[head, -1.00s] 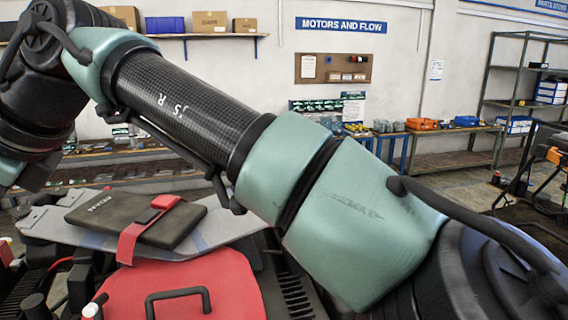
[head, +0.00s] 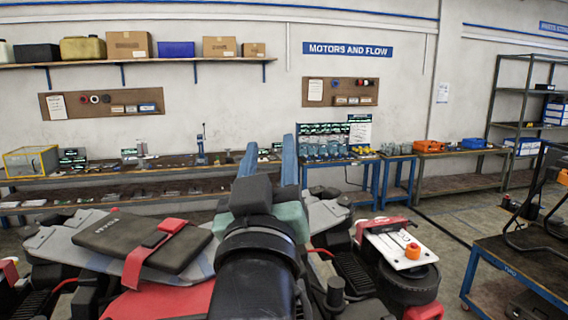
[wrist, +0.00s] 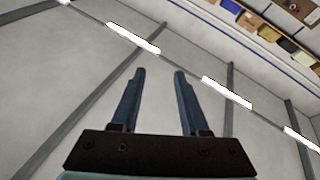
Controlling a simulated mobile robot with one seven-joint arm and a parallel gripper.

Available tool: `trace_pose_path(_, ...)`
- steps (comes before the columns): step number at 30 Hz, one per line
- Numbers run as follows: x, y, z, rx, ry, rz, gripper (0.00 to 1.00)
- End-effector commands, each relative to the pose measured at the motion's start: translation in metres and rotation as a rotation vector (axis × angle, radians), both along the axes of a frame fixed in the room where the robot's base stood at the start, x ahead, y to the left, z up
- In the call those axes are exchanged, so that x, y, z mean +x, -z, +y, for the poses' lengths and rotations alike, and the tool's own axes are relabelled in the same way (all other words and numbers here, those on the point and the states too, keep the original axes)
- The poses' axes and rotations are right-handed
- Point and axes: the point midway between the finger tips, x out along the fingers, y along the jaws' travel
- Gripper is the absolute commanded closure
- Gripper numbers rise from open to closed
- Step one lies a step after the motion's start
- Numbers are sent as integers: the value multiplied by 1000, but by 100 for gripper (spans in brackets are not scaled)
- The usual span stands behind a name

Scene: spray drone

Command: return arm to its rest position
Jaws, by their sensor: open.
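My gripper (head: 270,160) points upward in the middle of the head view, with its two blue fingers apart and nothing between them. It also shows in the wrist view (wrist: 152,100), open and empty against the ceiling and its lights. My wrist and forearm rise from the bottom centre of the head view and hide part of the spray drone behind them. The drone's dark battery (head: 135,240) lies under a red strap (head: 148,254) on the grey body (head: 65,238), left of my arm.
An orange knob on a white plate (head: 402,249) is right of my arm. A blue-legged table (head: 510,265) stands at the right. Workbenches (head: 120,175) line the back wall, below a shelf of boxes (head: 130,45). Open floor (head: 455,225) lies at right centre.

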Motion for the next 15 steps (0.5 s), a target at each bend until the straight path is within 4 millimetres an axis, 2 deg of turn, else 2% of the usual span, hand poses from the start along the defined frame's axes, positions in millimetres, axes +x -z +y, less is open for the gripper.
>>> trace_pose_path(1, 0, 28, -7, 51, -10, 84, 55)
trace_pose_path(3, -1, 62, -17, 118, -18, 193, 55)
trace_pose_path(9, -21, 149, -35, 276, -33, 465, 55)
trace_pose_path(15, -31, 129, -34, 262, -59, 248, 55)
